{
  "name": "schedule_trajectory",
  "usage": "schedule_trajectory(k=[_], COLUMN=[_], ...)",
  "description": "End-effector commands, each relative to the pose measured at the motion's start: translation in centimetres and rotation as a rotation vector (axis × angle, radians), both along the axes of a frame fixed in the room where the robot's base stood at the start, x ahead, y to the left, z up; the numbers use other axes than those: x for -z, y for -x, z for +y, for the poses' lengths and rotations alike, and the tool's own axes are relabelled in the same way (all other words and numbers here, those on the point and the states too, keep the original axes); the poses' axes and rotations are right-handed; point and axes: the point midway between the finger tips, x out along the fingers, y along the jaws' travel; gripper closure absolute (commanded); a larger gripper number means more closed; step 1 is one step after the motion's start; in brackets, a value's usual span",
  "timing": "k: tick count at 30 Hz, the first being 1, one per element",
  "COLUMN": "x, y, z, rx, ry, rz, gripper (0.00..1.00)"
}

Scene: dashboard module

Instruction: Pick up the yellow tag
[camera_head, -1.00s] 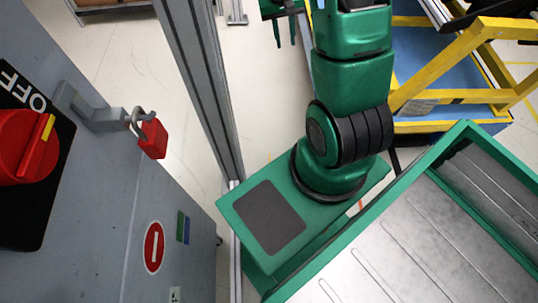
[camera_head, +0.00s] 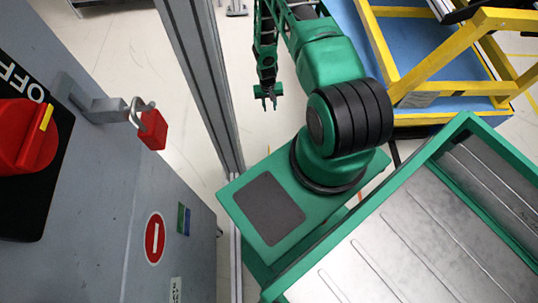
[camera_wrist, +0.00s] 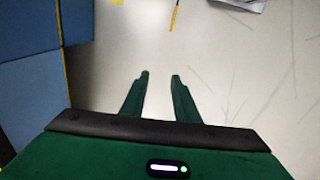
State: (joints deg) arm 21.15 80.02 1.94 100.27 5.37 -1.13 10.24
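I cannot make out a yellow tag for certain in either view. In the wrist view, a small yellow patch (camera_wrist: 117,2) shows at the top edge, and a thin yellow and dark strip (camera_wrist: 175,15) lies near the top; I cannot tell what either is. My gripper (camera_head: 268,103) hangs over the pale floor in the head view, left of my arm's shoulder. In the wrist view its two green fingers (camera_wrist: 159,74) stand apart with nothing between them, so it is open and empty.
A grey cabinet with a red switch (camera_head: 25,135) and red padlock (camera_head: 152,130) stands at left, beside a grey upright post (camera_head: 205,80). A yellow frame over a blue surface (camera_head: 425,55) stands at upper right. Floor around my gripper is clear.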

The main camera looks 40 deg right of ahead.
Motion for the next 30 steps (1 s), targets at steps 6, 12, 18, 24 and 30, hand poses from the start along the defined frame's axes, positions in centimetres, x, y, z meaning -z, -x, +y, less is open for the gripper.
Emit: schedule_trajectory(k=[6,12,18,24,30], x=[9.9,15.4,17.6,20.1,22.4], y=[4.5,7.8,9.1,9.2,9.1], z=[3.2,5.4,6.4,6.4,6.4], rx=[0.036,0.062,0.075,0.076,0.076], ry=[-0.035,-0.054,-0.061,-0.061,-0.061], rz=[-0.006,-0.017,-0.023,-0.023,-0.023], gripper=[0.72,0.72,0.72,0.72,0.72])
